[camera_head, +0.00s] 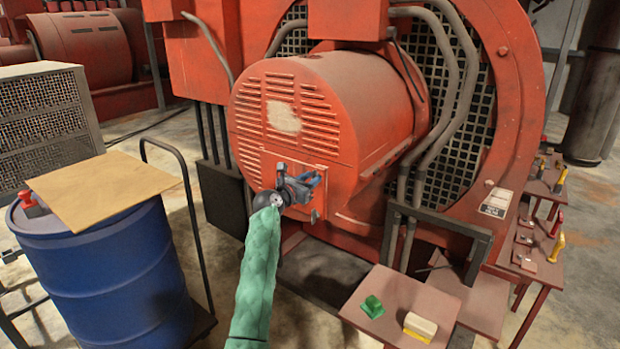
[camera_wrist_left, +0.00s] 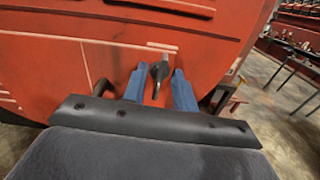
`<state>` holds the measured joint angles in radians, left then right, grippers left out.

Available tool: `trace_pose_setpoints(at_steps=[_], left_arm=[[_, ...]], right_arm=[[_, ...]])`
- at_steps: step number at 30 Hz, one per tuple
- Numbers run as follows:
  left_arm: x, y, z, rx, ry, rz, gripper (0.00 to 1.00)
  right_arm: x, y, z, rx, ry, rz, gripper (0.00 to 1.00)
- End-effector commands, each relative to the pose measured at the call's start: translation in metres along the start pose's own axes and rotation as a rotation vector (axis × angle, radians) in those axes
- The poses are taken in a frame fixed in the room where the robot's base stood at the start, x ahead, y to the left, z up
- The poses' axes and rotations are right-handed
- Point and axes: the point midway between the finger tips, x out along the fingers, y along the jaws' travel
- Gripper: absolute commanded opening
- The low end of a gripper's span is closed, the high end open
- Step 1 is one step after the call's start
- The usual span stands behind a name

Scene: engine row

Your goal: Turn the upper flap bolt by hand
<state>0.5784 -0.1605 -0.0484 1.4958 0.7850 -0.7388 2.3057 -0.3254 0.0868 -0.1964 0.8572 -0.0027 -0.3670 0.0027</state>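The flap (camera_head: 268,168) is a red panel with a pale outline on the round end of the red engine housing. My left gripper (camera_head: 303,182) is in front of it and hides part of it, including any bolt behind the fingers. In the left wrist view, a dark bolt with a flat grip (camera_wrist_left: 159,71) stands out from the red face between the two blue fingers of my left gripper (camera_wrist_left: 160,78). The fingers are apart, with a gap showing on each side of it. A small grey fitting (camera_head: 315,215) shows at the flap's lower right. My right gripper is out of view.
A blue drum (camera_head: 110,265) with a cardboard sheet (camera_head: 105,188) stands at left, beside a black cart rail (camera_head: 190,200). A small table (camera_head: 385,342) with a green block (camera_head: 373,306) and a cream-and-yellow block (camera_head: 420,327) is at lower right.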

Motion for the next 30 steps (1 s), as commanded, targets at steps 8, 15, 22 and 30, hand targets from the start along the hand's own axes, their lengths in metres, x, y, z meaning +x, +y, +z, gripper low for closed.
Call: trace_pose_setpoints(at_steps=[8,15,22,30], left_arm=[[0.0,0.0,-0.001,0.0,0.0,0.0,0.16],[0.0,0.0,-0.001,0.002,0.0,0.0,0.0],[0.0,0.0,-0.001,0.05,0.0,0.0,0.0],[0.0,-0.001,-0.002,0.226,0.0,0.0,0.0]], right_arm=[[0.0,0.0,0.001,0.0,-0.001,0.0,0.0],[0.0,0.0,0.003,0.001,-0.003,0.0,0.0],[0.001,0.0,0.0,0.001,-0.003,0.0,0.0],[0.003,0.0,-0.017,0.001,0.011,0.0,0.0]])
